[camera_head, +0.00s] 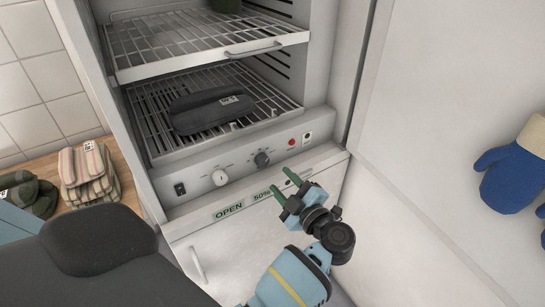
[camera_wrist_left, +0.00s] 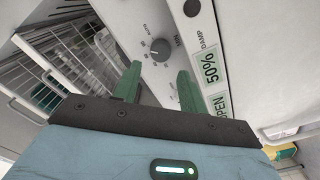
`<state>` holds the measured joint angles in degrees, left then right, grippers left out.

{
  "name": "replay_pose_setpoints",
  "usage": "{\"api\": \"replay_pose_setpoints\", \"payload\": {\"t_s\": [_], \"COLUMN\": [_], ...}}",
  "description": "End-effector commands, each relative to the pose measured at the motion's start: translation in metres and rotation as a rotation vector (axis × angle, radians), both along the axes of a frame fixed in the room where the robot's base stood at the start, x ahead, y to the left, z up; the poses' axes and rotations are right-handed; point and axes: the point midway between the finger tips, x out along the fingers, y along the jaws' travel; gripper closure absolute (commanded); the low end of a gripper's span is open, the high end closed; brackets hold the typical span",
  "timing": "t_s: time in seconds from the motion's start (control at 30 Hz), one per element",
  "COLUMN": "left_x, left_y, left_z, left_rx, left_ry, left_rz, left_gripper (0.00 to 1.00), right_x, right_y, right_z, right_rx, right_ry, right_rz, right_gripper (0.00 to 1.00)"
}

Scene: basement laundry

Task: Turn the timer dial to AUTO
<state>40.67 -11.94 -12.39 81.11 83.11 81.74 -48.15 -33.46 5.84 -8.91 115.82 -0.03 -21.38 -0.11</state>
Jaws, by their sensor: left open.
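A dark grey dial (camera_head: 262,159) with printed marks around it sits on the sloping control panel (camera_head: 240,172) below the cabinet's shelves. The dial also shows in the left wrist view (camera_wrist_left: 160,48), with small lettering around it that seems to include MIN and AUTO. I cannot tell which mark it points to. My left gripper (camera_head: 284,182) is open and empty, with green fingers, in front of the panel, below and right of the dial. In the left wrist view the dial lies just beyond and between the fingertips (camera_wrist_left: 158,72), apart from them. My right gripper is not in view.
A white knob (camera_head: 220,178) and black switch (camera_head: 180,188) are left of the dial; a red light or button (camera_head: 291,142) is right. A damper knob (camera_wrist_left: 192,7) is near the 50% label (camera_wrist_left: 211,66). A dark folded item (camera_head: 212,110) lies on the lower rack. Blue mitts (camera_head: 512,177) hang at right.

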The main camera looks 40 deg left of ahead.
Motion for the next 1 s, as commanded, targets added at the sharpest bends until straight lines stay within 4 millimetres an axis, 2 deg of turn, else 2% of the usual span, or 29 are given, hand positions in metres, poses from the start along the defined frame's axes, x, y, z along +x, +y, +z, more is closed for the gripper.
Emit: {"api": "replay_pose_setpoints", "payload": {"t_s": [0.23,0.5,0.7,1.0], "left_x": [0.004,0.019,0.027,0.03], "left_y": [0.01,0.047,0.067,0.073], "left_z": [-0.001,0.0,-0.001,-0.002], "left_rx": [0.003,0.006,0.005,0.002], "left_ry": [0.001,-0.001,-0.001,-0.001], "left_rz": [-0.001,-0.001,-0.002,-0.003], "left_gripper": [0.58,0.58,0.58,0.58], "right_x": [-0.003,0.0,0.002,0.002], "right_y": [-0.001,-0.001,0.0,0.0], "right_z": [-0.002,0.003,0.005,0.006], "right_rx": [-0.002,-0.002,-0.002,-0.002], "right_ry": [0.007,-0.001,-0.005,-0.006], "right_rz": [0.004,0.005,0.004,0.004], "right_gripper": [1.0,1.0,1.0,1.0]}}
